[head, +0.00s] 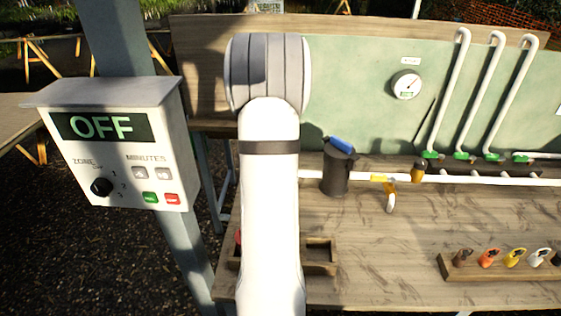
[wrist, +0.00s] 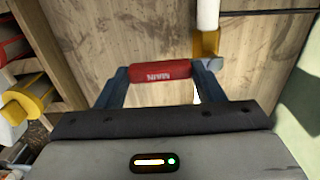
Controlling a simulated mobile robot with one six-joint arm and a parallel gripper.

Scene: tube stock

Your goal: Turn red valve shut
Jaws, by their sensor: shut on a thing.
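The red valve handle (wrist: 160,72), lettered MAIN, shows in the wrist view and lies crosswise between the fingertips. My gripper (wrist: 160,82) is shut on it, one dark blue finger at each end. A yellow-brass fitting (wrist: 207,43) on a white pipe (wrist: 208,14) is just right of the handle. The rest of the valve body is hidden by my gripper. In the head view my arm covers the gripper and I cannot make out the red handle there.
A control box (head: 120,140) reading OFF stands at left. On the wooden bench (head: 390,265) are a dark canister (head: 335,175) with a blue handle, a white pipe (head: 460,180) and a rack (head: 490,270) of coloured tags. A gauge (head: 406,85) hangs on the green panel.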

